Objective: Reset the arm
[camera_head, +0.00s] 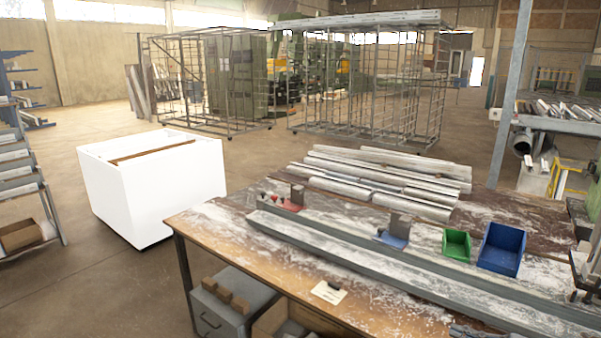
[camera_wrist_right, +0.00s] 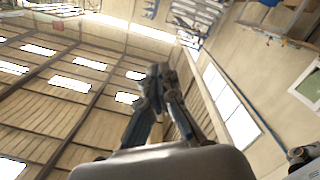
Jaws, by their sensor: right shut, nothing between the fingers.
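My left gripper is not in view.
A long grey rail (camera_head: 400,264) lies along the bench with red and blue clamps near it. Profiles (camera_head: 380,175) lie behind. A white box (camera_head: 155,190) stands left.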

